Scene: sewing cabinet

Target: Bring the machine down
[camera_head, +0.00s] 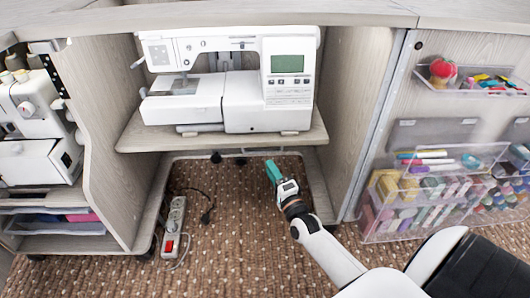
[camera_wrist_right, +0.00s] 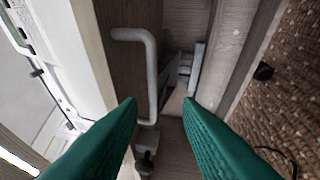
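The white sewing machine (camera_head: 230,85), with a green screen, stands upright on a wooden platform (camera_head: 220,140) in the cabinet's middle opening. My right gripper (camera_head: 274,170) is low in front of the platform's front edge, right of centre. In the right wrist view its green fingers (camera_wrist_right: 160,102) are apart, with nothing gripped between them. A pale bent bar handle (camera_wrist_right: 150,70) lies ahead, close to the left fingertip; I cannot tell whether they touch. Behind it are metal bracket parts (camera_wrist_right: 185,75). My left gripper is not in view.
A second machine (camera_head: 35,125) stands in the left compartment. A power strip (camera_head: 174,226) with a red switch and cables lies on the carpet below. The right door (camera_head: 400,105) is open and carries clear bins (camera_head: 430,195) of supplies.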

